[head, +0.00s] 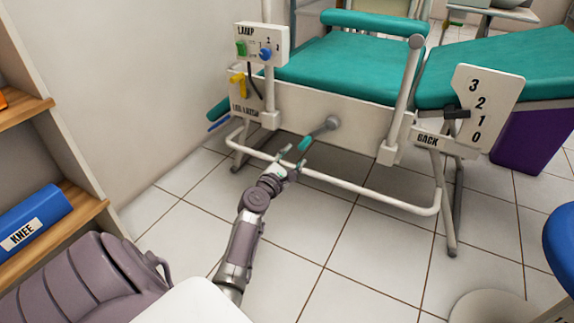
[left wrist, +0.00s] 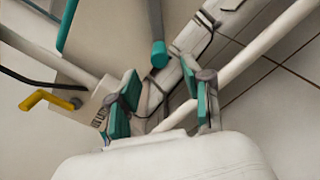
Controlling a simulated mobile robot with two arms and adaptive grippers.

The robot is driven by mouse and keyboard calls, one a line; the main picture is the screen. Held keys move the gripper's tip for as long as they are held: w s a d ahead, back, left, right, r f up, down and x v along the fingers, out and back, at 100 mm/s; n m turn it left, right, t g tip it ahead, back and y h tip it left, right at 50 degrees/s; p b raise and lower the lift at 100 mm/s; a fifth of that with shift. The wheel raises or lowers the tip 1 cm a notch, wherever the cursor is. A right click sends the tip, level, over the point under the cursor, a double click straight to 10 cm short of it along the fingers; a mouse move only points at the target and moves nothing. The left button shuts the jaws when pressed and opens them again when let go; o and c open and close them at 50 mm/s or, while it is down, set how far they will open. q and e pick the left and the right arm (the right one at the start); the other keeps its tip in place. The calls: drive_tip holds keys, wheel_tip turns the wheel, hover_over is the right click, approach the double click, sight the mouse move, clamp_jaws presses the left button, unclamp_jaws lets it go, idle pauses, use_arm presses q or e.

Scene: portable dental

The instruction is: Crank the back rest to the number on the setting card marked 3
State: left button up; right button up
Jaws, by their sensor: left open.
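The crank (head: 333,122) sticks out of the chair's cream side panel, and its teal grip (head: 304,144) points down and left. In the left wrist view the teal grip (left wrist: 159,54) shows just beyond the fingertips. My left gripper (head: 292,157) is open just below the grip, with nothing visibly held. The teal back rest (head: 500,65) is at the right. The BACK scale (head: 497,100) reads 3, 2, 1, 0 from top down. Its dark pointer (head: 457,113) sits between 2 and 1, nearer 1. No setting card is recognisable. My right gripper is not in view.
A white tube rail (head: 350,188) runs low in front of the panel, close to my gripper. A LAMP box (head: 262,45) and a yellow lever (head: 238,84) are at the panel's left. Shelves with a blue KNEE binder (head: 30,220) stand left. Front floor tiles are mostly clear.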

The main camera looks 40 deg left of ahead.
use_arm(q)
drive_tip(key=v, duration=0.4)
idle(0.5)
